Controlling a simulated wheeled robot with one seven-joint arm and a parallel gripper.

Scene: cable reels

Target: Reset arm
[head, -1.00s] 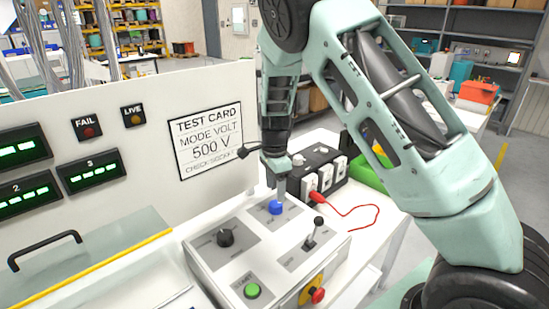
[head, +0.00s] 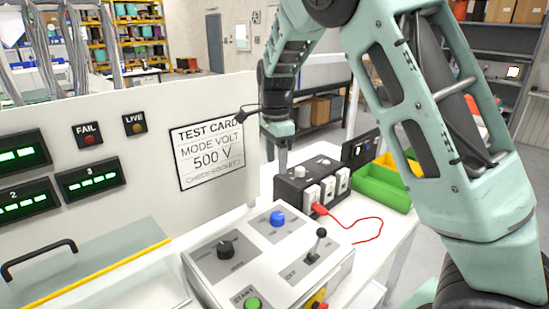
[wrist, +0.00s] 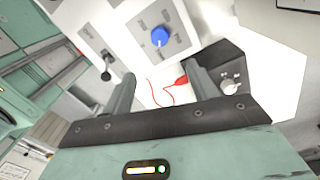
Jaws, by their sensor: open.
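My gripper (wrist: 160,95) is open and empty in the wrist view, its two dark fingers apart with the red lead showing between them. In the head view my gripper (head: 280,130) hangs above and behind the control box, clear of it. The blue knob also shows in the wrist view (wrist: 159,37), apart from the fingers.
A black socket box (head: 290,190) with a red plug (head: 320,209) and lead stands behind the control box. Green and yellow bins (head: 383,188) sit to its right. The white panel with a test card (head: 207,152) stands at left. A clear cover with a black handle (head: 38,258) lies at front left.

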